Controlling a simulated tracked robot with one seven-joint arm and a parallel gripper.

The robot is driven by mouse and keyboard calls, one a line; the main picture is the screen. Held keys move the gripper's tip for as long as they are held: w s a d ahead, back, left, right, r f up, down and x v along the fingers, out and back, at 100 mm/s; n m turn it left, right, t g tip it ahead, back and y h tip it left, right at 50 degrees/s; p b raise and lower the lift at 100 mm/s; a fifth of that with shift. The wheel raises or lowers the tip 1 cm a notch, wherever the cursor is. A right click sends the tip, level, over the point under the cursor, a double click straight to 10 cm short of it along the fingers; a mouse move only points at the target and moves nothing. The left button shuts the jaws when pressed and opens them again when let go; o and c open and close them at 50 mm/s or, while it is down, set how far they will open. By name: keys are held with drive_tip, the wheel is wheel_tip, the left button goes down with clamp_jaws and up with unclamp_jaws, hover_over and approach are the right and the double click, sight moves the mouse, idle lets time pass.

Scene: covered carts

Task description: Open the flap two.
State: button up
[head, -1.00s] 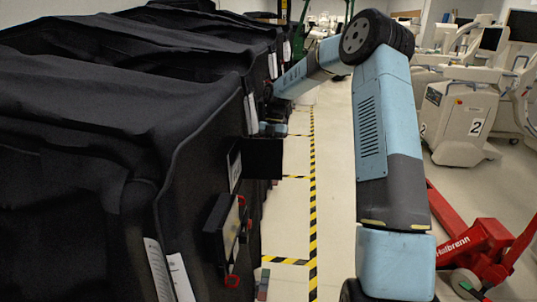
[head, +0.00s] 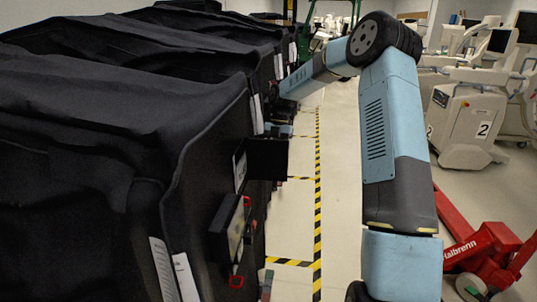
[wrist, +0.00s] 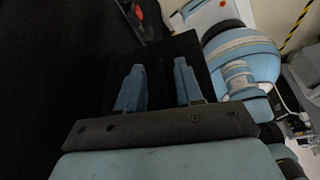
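A black flap (head: 268,158) stands out from the side of a black covered cart (head: 205,170) in the head view. A nearer dark panel (head: 228,228) with a pale face and red parts is on the same cart side. I cannot read which one is flap two. In the wrist view, my gripper (wrist: 158,82) has its two blue fingers apart, with a dark flat panel (wrist: 165,55) behind them. I cannot tell whether the fingers touch it. Nothing shows held between them. In the head view the fingers are not clear; bluish parts show just beyond the flap.
More black covered carts (head: 215,38) line the left. A clear floor aisle with yellow-black tape (head: 318,200) runs beside them. A red pallet jack (head: 480,248) and pale medical machines, one marked 2 (head: 468,120), stand on the right.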

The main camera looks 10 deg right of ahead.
drive_tip(key=shift+r, duration=0.1)
drive_tip(key=v, duration=1.3)
drive_tip(key=shift+r, duration=0.25)
